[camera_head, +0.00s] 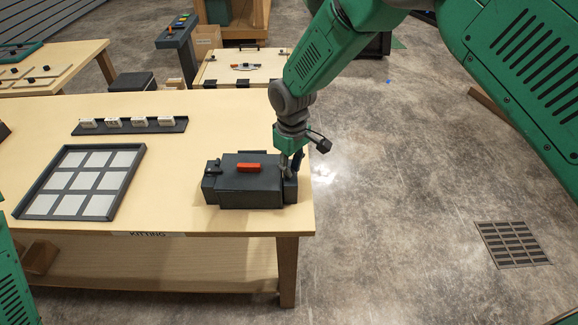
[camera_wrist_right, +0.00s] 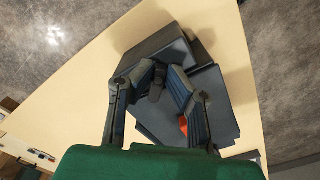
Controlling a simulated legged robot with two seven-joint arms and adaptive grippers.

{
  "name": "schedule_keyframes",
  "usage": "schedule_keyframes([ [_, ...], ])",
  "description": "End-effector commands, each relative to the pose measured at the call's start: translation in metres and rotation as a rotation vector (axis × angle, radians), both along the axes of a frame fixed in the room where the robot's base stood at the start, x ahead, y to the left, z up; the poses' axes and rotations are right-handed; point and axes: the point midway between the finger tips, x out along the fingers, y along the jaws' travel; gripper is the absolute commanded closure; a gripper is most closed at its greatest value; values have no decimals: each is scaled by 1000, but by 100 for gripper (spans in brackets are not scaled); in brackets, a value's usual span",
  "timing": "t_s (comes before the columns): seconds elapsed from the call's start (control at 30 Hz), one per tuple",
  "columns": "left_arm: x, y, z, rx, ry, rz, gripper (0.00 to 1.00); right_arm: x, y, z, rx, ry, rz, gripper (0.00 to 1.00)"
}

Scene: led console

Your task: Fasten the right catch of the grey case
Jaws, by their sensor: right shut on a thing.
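The grey case (camera_head: 235,190) stands closed on the wooden table near its right front corner, with an orange handle (camera_head: 248,168) on its lid. Its left catch (camera_head: 213,167) shows at the left end. My right gripper (camera_head: 290,172) is at the case's right end. In the right wrist view, the gripper (camera_wrist_right: 160,82) has its fingers around a small dark piece, the right catch (camera_wrist_right: 156,92). The gripper partly hides that catch in the head view, so its exact position is unclear. My left gripper is out of view.
A tray of pale squares (camera_head: 53,212) lies left of the case. A dark rack (camera_head: 155,131) with several small white items stands behind it. The table's right edge (camera_head: 308,190) is close to the case. The tabletop between tray and case is clear.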

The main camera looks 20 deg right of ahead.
Motion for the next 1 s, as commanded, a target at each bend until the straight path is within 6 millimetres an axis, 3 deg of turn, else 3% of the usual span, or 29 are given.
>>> schedule_keyframes([
  [0.6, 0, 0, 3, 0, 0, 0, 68, 5, -2, -5, 3, 8, 557, 100],
  [1.0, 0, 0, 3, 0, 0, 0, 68, 6, -3, -8, 4, 13, 756, 100],
])
